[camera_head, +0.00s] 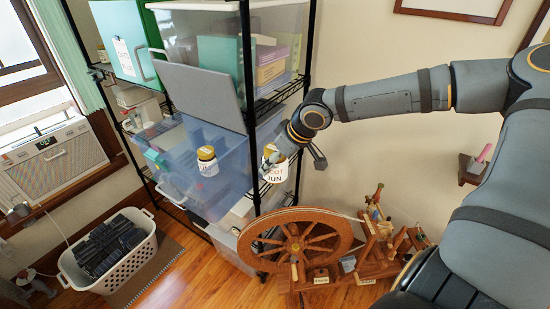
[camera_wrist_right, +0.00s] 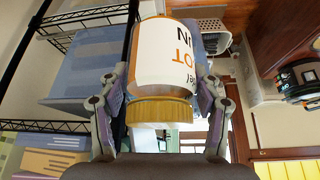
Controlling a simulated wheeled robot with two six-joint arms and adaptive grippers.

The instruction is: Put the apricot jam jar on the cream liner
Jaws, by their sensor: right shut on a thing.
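I cannot make out a cream liner in either view. My left gripper is not in view.
A spinning wheel (camera_head: 300,238) stands below on the floor. A white basket (camera_head: 132,262) is at lower left.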

